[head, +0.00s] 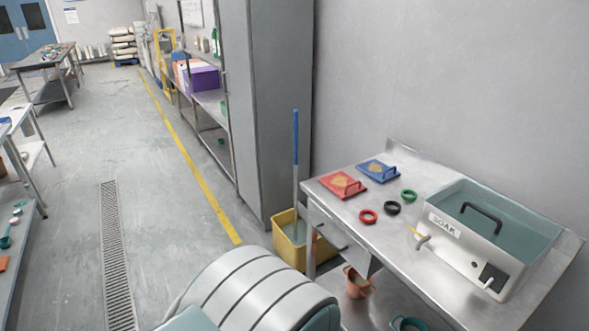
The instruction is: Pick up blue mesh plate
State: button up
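The blue mesh plate (371,172) lies flat on the far part of the steel table, near the wall. My gripper is not in view. A rounded grey and teal shape fills the bottom middle of the head view, and I cannot tell any gripper in it.
The steel table (385,232) also holds red (368,216), black (393,208) and green (409,196) rings. A soak tank (462,245) with a tap stands at the right. A yellow bucket (290,250) with a blue-handled pole stands left of the table. Open floor (160,190) lies left.

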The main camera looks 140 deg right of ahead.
aim_at(379, 167)
jog(key=z, duration=5.5)
jog(key=i+j+z, duration=0.35)
jog(key=i+j, duration=0.35)
jog(key=i, duration=0.2)
jog(key=i+j+z, duration=0.35)
jog(key=i+j, duration=0.5)
